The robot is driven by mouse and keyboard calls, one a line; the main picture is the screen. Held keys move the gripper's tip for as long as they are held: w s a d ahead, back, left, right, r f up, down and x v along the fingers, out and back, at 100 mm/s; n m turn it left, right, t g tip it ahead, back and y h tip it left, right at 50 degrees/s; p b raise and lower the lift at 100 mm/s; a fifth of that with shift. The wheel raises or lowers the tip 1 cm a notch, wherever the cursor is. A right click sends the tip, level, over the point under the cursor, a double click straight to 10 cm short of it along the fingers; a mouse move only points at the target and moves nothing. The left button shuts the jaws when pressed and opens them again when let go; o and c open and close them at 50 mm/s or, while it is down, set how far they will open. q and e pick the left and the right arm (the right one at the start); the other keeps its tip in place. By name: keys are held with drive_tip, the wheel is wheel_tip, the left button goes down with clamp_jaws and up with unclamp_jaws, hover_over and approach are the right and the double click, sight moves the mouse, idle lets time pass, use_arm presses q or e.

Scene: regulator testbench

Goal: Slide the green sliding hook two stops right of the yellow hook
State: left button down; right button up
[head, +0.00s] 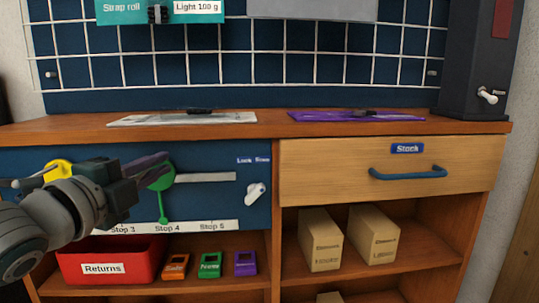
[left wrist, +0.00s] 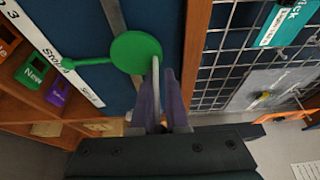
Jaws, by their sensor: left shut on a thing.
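The green sliding hook (head: 162,207) sits on the grey rail (head: 210,177) of the blue panel, its pointer hanging down at the Stop 4 mark. My left gripper (head: 155,167) is shut on it. In the left wrist view the green hook (left wrist: 136,52) shows a round disc and a pointer, with the purple fingers (left wrist: 161,90) closed on its projecting part. The yellow hook (head: 58,168) is further left on the panel, partly behind my left arm; the stop below it is hidden. My right gripper is not in view.
The stop strip (head: 195,227) shows Stop 3, Stop 4 and Stop 5. Right of the green hook the rail is clear; a white lock knob (head: 256,193) stands beyond its end. Below are a red Returns bin (head: 130,250) and small coloured tags. A Stock drawer (head: 330,170) is at right.

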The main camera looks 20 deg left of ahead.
use_arm(q)
drive_tip(key=shift+f, duration=0.45)
drive_tip(key=c, duration=1.2)
unclamp_jaws()
drive_tip(key=shift+o, duration=0.9)
drive_tip(key=shift+r, duration=0.2)
drive_tip(key=shift+s+r, duration=0.1)
drive_tip(key=s+d+p, duration=0.1)
drive_tip(key=s+p, duration=0.2)
drive_tip(key=s, duration=0.6)
drive_tip(key=shift+s+d+p, duration=0.35)
